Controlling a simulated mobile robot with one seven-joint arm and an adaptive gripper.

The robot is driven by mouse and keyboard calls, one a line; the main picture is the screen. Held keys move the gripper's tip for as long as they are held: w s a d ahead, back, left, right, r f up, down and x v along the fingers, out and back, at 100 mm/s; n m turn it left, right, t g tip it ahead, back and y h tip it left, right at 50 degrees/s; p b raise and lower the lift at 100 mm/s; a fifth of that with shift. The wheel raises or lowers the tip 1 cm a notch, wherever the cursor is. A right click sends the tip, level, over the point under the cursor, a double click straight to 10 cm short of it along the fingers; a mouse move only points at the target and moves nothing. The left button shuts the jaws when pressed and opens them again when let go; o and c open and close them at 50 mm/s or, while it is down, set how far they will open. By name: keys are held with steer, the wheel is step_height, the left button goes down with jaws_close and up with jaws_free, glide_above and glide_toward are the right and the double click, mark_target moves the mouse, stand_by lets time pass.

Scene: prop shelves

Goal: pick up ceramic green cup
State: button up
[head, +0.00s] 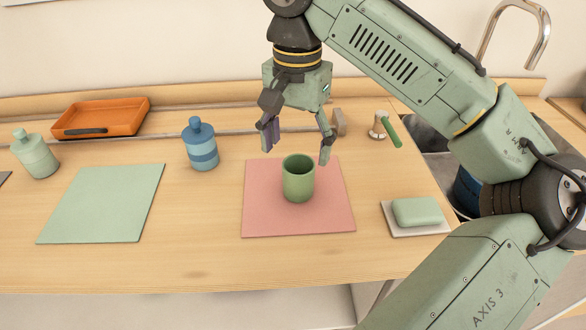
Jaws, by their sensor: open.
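The green ceramic cup (298,184) stands upright on a pink square mat (262,218) on the wooden counter. Its dark open mouth faces up. My gripper (297,153) hangs from above, just over and behind the cup's rim in the head view. Its two fingers are spread apart, one to the left of the cup and one to the right near the rim. The gripper is open and nothing is between its fingers. I cannot tell whether the right finger touches the cup.
A blue bottle (200,147), a pale green bottle (36,156), a green mat (104,204) and an orange tray (112,112) are to the left. Green soap (417,211) lies on a dish at right. A green-handled item (389,131) stands near the sink faucet (541,45).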

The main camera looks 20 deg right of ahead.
mark_target(295, 184)
steer(key=f, duration=0.3)
steer(key=shift+s+f, duration=0.2)
steer(key=shift+f, duration=0.1)
step_height(295, 184, down, 6)
steer(key=shift+a+r+p, duration=0.15)
steer(key=shift+p, duration=0.65)
steer(key=c, duration=1.3)
